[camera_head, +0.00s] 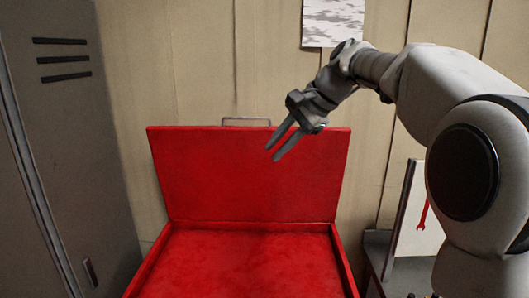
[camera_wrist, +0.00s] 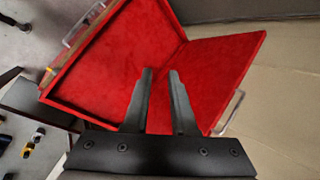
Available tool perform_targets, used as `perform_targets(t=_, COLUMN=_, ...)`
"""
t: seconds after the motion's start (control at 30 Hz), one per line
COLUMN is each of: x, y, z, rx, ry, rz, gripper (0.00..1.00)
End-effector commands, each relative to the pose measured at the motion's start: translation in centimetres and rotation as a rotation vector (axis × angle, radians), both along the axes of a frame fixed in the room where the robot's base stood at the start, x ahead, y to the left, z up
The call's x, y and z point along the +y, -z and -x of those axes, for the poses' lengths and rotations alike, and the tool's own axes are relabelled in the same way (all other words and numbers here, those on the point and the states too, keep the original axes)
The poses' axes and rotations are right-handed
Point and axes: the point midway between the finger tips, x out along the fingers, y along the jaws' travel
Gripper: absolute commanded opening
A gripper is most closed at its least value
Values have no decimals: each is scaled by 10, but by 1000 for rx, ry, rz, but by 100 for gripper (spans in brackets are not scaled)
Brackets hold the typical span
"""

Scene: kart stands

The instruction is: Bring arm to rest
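My gripper (camera_head: 281,147) is raised in front of the upright lid of a red case, at the upper middle of the head view. Its two fingers point down and to the left. In the wrist view my gripper (camera_wrist: 160,72) shows its two dark fingers apart, with only red lining seen between them. It holds nothing. My arm comes in from the right side of the head view, bent at the elbow.
The open red case (camera_head: 250,180) has an empty red interior and a metal handle on its lid. A grey locker (camera_head: 70,130) stands at left. A beige wall is behind. A white panel with a red wrench (camera_head: 423,213) stands at right. Small parts (camera_wrist: 35,138) lie at left in the wrist view.

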Motion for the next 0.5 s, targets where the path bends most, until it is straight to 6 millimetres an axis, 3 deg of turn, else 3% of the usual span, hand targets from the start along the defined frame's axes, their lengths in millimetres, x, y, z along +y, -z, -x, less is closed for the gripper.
perform_targets(t=0.03, x=-2, y=6, z=19, rx=-29, ry=-22, rz=53, gripper=25)
perform_targets(t=0.27, x=-26, y=38, z=94, rx=-147, ry=-139, rz=293, gripper=25)
perform_targets(t=0.5, x=-60, y=86, z=176, rx=-248, ry=-289, rz=529, gripper=25)
